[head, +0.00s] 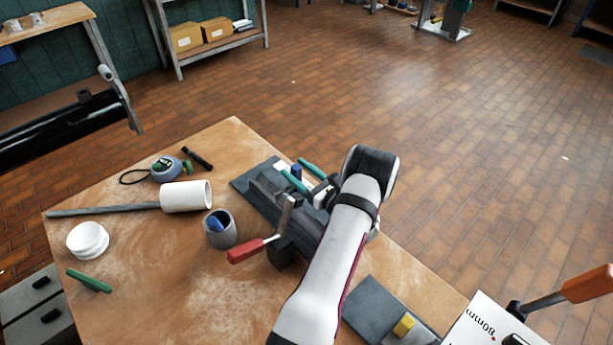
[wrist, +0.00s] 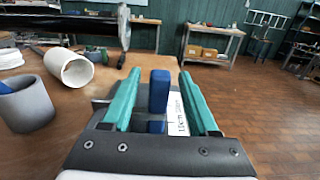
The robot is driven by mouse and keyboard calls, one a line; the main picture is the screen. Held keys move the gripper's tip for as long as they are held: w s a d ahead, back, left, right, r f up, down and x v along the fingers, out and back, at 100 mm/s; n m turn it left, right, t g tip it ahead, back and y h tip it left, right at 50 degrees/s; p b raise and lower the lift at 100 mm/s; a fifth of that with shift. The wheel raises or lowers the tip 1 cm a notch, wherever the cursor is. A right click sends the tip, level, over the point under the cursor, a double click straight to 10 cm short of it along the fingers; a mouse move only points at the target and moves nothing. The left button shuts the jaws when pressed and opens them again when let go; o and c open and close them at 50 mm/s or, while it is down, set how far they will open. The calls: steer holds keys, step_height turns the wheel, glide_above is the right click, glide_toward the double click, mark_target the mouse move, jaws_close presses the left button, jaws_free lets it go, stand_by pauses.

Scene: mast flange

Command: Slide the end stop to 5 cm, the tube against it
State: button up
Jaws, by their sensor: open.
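My gripper (wrist: 161,76) has teal fingers that stand apart. A blue upright block (wrist: 158,95), which looks like the end stop, shows between them, and I see no clear contact. In the head view my gripper (head: 301,173) is over the far part of the dark grey fixture (head: 250,180), and a bit of the blue block (head: 297,170) shows there. A white scale label (wrist: 177,116) with printing near "10cm" lies right of the block. A white tube (head: 184,197) lies on the table at left, with a grey rod at its left end; the tube also shows in the wrist view (wrist: 66,68).
A red-handled clamp (head: 252,249) juts from the fixture. A dark pad (head: 372,305) with a yellow block (head: 403,325) is at front right.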

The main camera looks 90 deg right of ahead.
steer(key=v, duration=1.5)
steer(key=shift+s+a, duration=0.15)
